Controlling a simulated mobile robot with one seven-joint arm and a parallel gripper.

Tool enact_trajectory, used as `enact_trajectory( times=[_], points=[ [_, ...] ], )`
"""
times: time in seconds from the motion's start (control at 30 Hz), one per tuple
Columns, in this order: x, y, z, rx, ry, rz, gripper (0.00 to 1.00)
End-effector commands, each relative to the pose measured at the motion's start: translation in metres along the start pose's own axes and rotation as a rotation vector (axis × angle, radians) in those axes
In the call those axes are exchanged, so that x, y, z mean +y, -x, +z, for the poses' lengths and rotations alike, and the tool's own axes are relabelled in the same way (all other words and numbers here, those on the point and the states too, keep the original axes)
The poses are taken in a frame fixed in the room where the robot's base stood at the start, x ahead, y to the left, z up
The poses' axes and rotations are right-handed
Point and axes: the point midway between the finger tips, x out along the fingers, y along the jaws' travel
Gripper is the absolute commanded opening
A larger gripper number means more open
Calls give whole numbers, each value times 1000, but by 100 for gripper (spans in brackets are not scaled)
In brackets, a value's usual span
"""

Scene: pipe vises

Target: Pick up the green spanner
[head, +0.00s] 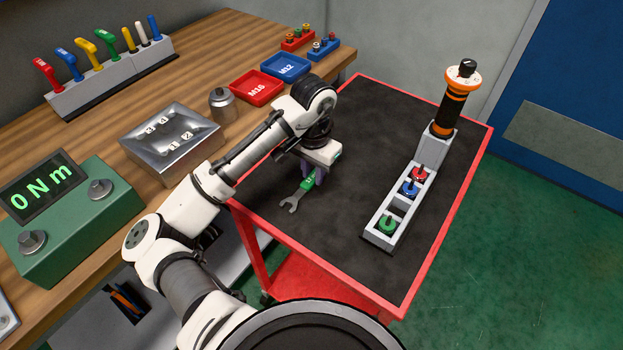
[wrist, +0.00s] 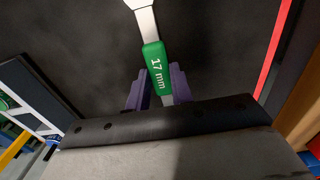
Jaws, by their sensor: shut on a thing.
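The green spanner (head: 307,184) has a green grip and a silver open-ended jaw that points to the lower left in the head view. In the wrist view its green grip (wrist: 156,66) reads "17 mm", and its silver shaft runs up out of the frame. My gripper (head: 320,178) is over the left part of the black cart top. Its purple fingers (wrist: 157,92) stand on both sides of the spanner and are shut on it. Whether the spanner touches the mat or is just above it, I cannot tell. Its far end is hidden by my gripper.
A grey holder (head: 378,238) with green, blue and red pieces and an orange-black tool (head: 455,100) stands on the right of the red-edged cart (head: 345,270). The wooden bench at left bears a red tray (head: 257,88), a blue tray (head: 286,68) and a metal block (head: 170,145).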

Motion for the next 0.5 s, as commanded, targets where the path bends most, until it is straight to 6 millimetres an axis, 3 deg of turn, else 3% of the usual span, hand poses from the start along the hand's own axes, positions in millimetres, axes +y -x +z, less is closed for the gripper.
enact_trajectory(
  times=[0.33, 0.5],
  points=[
    [0, 5, 0, 1, 0, 0, 0],
    [0, 25, -1, 3, -1, -1, 0]
  ],
)
